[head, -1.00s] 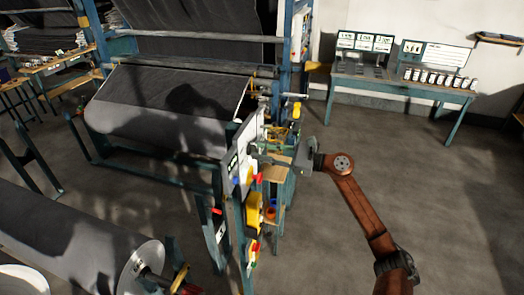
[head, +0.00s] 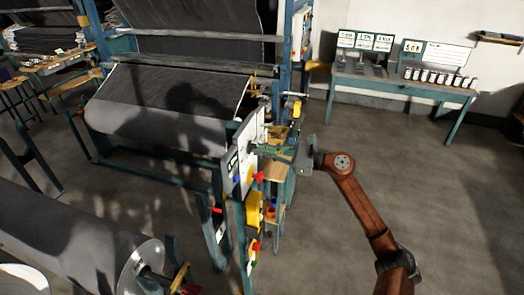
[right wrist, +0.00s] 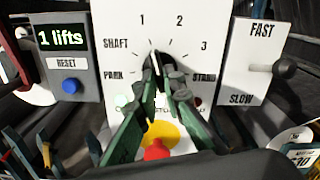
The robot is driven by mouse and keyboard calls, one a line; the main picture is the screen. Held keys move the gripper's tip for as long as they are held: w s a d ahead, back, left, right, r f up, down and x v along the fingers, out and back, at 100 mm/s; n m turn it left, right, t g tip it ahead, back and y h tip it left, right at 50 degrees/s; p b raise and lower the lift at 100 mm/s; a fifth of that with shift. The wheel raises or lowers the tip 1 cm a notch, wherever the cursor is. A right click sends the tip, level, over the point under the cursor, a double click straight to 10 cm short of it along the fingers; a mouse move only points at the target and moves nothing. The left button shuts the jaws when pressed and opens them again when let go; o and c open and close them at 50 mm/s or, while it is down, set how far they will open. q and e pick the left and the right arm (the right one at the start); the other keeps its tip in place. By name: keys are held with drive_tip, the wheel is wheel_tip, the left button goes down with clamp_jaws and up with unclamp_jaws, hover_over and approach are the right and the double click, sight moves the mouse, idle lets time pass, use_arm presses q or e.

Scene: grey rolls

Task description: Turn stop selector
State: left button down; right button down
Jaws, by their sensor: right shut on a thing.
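The stop selector is a dark knob (right wrist: 154,58) on a white panel (right wrist: 123,20) marked SHAFT, PARK, 1, 2, 3 and a partly covered word at the right. My right gripper (right wrist: 162,78) is shut on the knob, and its two green fingers hide most of it. The knob's tip seems to point near the top, between SHAFT and 2; the exact mark is hard to tell. In the head view my right gripper (head: 268,150) reaches the panel's side from the right. My left gripper is not in view.
A red button (right wrist: 156,150) on a yellow base sits below the knob. A counter box (right wrist: 65,50) reading "1 lifts" is at the left, a FAST/SLOW lever (right wrist: 284,68) at the right. The floor right of the machine is clear up to a table (head: 400,87).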

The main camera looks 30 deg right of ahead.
drive_tip(key=shift+r+m+p, duration=0.15)
drive_tip(key=shift+m+p, duration=1.15)
drive_tip(key=shift+m, duration=6.2)
drive_tip(key=c, duration=2)
unclamp_jaws()
drive_tip(key=shift+c, duration=0.2)
drive_tip(key=shift+s, duration=0.1)
